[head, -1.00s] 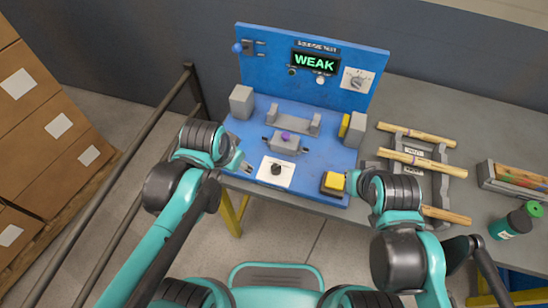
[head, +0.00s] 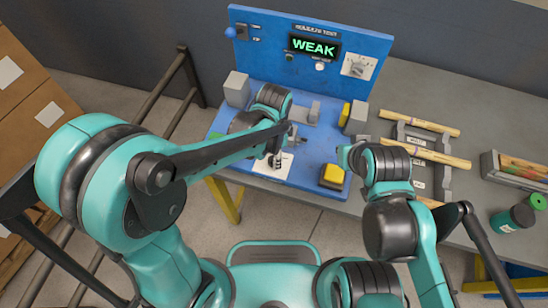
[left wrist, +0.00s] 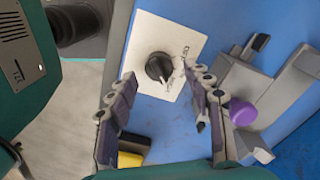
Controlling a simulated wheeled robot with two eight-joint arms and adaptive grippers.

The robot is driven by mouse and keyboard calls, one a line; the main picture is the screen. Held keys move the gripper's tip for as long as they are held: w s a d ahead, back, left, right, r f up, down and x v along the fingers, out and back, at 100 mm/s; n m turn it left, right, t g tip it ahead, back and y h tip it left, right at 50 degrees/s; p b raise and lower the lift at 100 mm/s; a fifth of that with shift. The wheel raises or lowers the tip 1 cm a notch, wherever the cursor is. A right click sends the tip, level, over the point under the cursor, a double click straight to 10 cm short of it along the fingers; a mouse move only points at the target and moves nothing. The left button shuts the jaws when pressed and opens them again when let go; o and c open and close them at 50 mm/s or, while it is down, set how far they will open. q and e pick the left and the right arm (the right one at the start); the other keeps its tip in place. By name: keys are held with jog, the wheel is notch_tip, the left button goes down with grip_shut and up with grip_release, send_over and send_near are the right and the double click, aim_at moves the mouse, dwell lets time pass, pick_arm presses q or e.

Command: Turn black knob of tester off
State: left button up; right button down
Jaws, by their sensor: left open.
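The tester (head: 222,122) is a blue bench unit with an upright panel; its display (head: 314,46) reads WEAK in green. In the left wrist view, the black knob (left wrist: 159,67) sits on a white plate (left wrist: 145,40) with small lettering. My left gripper (left wrist: 160,78) is open, its two fingers on either side of the knob's near side; whether they touch it I cannot tell. In the head view, the left gripper (head: 278,156) is above the white plate (head: 284,168) and hides most of the knob. My right gripper (head: 345,157) is beside the tester's right edge; its jaws are unclear.
A yellow button (head: 332,176) is at the tester's front right. In the left wrist view, a purple knob (left wrist: 242,112) is close to the right finger. A rack with turned sticks (head: 412,142), a box of sticks (head: 500,170) and a green-black bottle (head: 510,219) are on the right.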

pick_arm(q)
jog(key=shift+f, duration=0.9)
jog(key=c, duration=1.2)
jog(key=shift+o, duration=0.2)
